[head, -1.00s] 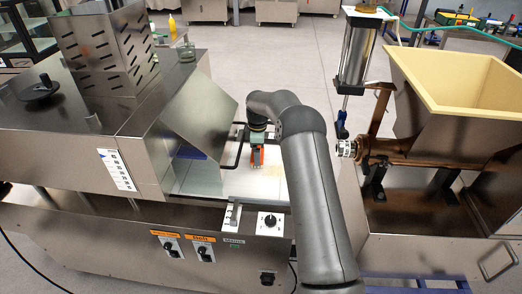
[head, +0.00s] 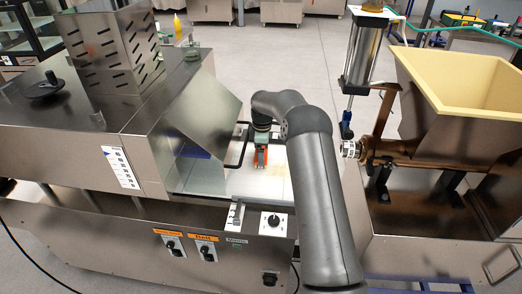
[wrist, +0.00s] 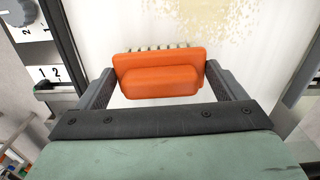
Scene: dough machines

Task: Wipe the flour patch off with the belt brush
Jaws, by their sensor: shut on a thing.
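The belt brush (wrist: 158,75) is an orange block with pale bristles along its far edge. My gripper (wrist: 158,88) is shut on it, one finger at each end. In the head view the brush (head: 260,158) shows as a small orange shape below my gripper (head: 261,150), over the pale belt (head: 210,180). The flour patch (wrist: 200,18) is a speckled cream area on the white belt, just beyond the bristles in the wrist view. In the head view it is a faint yellowish area (head: 277,168) right of the brush, partly hidden by my arm. I cannot tell whether the bristles touch the belt.
A tilted metal guard (head: 205,105) and a dark bar handle (head: 238,148) stand left of the brush. A control panel with a dial (head: 272,221) lies at the belt's near edge. A hopper machine (head: 450,110) stands at the right.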

